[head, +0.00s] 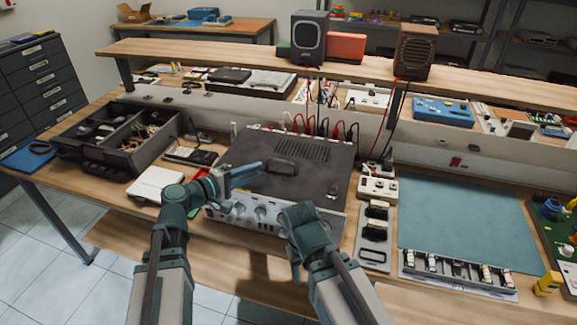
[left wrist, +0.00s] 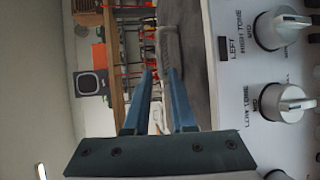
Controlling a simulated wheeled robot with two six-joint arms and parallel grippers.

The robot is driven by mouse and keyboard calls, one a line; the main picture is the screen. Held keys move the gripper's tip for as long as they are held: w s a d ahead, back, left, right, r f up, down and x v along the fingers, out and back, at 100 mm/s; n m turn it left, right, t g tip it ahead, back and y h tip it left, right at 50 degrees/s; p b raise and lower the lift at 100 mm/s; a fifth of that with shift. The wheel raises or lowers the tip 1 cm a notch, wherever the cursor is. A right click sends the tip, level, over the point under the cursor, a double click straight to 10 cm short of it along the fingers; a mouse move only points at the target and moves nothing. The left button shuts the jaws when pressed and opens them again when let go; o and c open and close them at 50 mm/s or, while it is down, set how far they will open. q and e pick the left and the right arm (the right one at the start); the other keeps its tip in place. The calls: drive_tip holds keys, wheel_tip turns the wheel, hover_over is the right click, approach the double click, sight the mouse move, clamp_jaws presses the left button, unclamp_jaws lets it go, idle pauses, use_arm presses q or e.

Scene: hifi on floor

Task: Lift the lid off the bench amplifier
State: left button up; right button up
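The bench amplifier (head: 240,213) stands on the workbench in the middle of the head view, its silver front with knobs facing me. Its dark grey lid (head: 320,180) lies flat on top, with vent slots and a raised handle (head: 283,165). My left gripper (head: 252,174) is open and empty over the lid's left part, its blue fingers pointing at the handle from the left. In the left wrist view the handle (left wrist: 168,48) shows just beyond the two parted fingertips (left wrist: 160,72). My right gripper (head: 296,268) is in front of the amplifier; its fingers are not clearly seen.
Red and black cables (head: 310,125) rise behind the amplifier, below a raised shelf (head: 240,62) bearing speakers. A dark parts tray (head: 155,150) and a white box (head: 156,183) are to the left. A power strip (head: 375,240) and a green mat (head: 460,225) are to the right.

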sight(278, 162)
use_arm(q)
drive_tip(key=b+x, duration=0.1)
drive_tip(key=x, duration=0.6)
drive_tip(key=shift+w+d, duration=0.5)
drive_tip(key=shift+d, duration=0.1)
drive_tip(key=shift+f, duration=0.1)
drive_tip(key=b+x, duration=0.1)
drive_tip(key=x, duration=0.4)
drive_tip(key=shift+d, duration=0.3)
drive_tip(key=shift+s, duration=0.15)
clamp_jaws()
